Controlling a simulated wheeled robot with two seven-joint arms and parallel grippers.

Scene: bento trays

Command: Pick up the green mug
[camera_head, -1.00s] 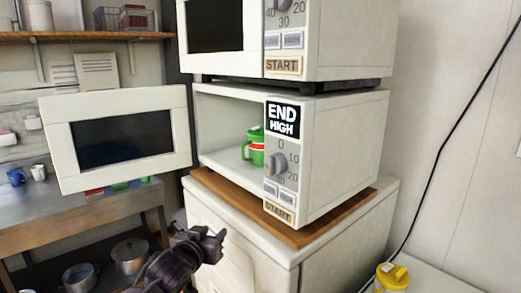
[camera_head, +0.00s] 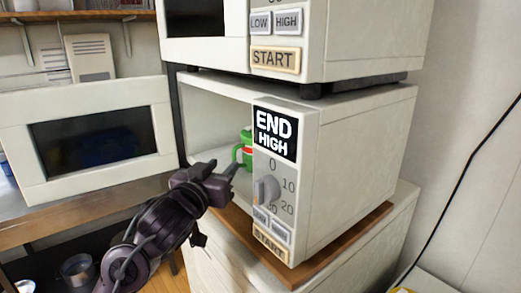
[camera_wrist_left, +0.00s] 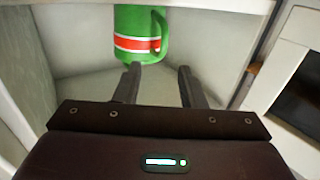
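The green mug (camera_head: 245,150) with a red and white band stands inside the open lower microwave. In the head view its right side is hidden by the control panel. In the left wrist view the green mug (camera_wrist_left: 136,30) shows beyond the fingertips, with its handle on the right side and its upper part cut off by the frame. My left gripper (camera_head: 236,172) is at the microwave's opening. In the left wrist view the left gripper (camera_wrist_left: 158,72) has its two fingers apart with nothing between them, and the mug lies just ahead. My right gripper is in neither view.
The lower microwave (camera_head: 340,160) sits on a wooden board (camera_head: 330,243) on a white cabinet. Its open door (camera_head: 90,88) swings out to the left. A second microwave (camera_head: 345,35) stands on top. The control panel borders the opening on the right.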

